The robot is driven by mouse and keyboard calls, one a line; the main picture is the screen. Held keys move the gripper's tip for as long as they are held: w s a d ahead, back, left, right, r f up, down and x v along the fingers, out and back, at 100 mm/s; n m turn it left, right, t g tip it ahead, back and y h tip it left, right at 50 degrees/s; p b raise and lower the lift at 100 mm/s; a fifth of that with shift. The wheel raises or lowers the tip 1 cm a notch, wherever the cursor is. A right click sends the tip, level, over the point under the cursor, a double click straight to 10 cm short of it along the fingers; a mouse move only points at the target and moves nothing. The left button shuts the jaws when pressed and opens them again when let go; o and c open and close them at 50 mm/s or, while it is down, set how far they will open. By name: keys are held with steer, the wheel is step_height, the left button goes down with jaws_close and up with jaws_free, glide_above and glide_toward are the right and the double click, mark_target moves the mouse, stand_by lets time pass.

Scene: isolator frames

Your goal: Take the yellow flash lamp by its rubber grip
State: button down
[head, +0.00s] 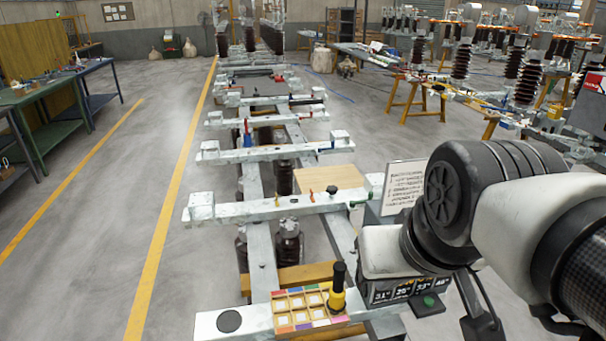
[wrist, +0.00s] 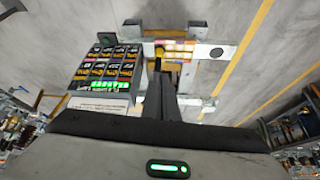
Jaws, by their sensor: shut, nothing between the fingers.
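The yellow flash lamp (head: 337,299) stands upright at the right side of a compartment tray (head: 285,328) on the nearest pale steel beam. Its black upper part (head: 339,272), which looks like the rubber grip, points up. In the wrist view the lamp (wrist: 158,64) shows small, just beyond my fingertips and partly hidden by them. My gripper (wrist: 159,84) is shut and empty, apart from the lamp as far as I can tell. In the head view my arm covers the area right of the lamp, and the fingers are not clear there.
A box with numbered labels (wrist: 103,75) stands close beside the lamp, also seen under my arm in the head view (head: 400,291). A printed sheet (head: 404,182) stands behind it. A black disc (head: 229,321) lies on the beam's left end.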

steer(key=shift+a, duration=0.2)
steer(key=c, duration=2.3)
jaws_free()
steer(key=o, duration=0.9)
steer(key=d+f+n+g+h+b, duration=0.1)
steer(key=f, duration=0.2)
steer(key=d+f+n+g+h+b, duration=0.1)
steer(key=f, duration=0.3)
steer(key=d+f+n+g+h+b, duration=0.1)
steer(key=f+n+g+b, duration=0.1)
steer(key=f, duration=0.2)
steer(key=n+t+h+b, duration=0.8)
steer(key=n+t+b, duration=0.4)
steer(key=n, duration=1.3)
glide_toward(338, 289)
step_height(338, 289, up, 4)
steer(key=s+a+p, duration=0.1)
steer(key=a, duration=0.1)
steer(key=shift+t, duration=0.5)
steer(key=b+x, duration=0.1)
steer(key=x, duration=1.6)
steer(key=shift+s+d, duration=0.1)
steer(key=shift+d, duration=0.2)
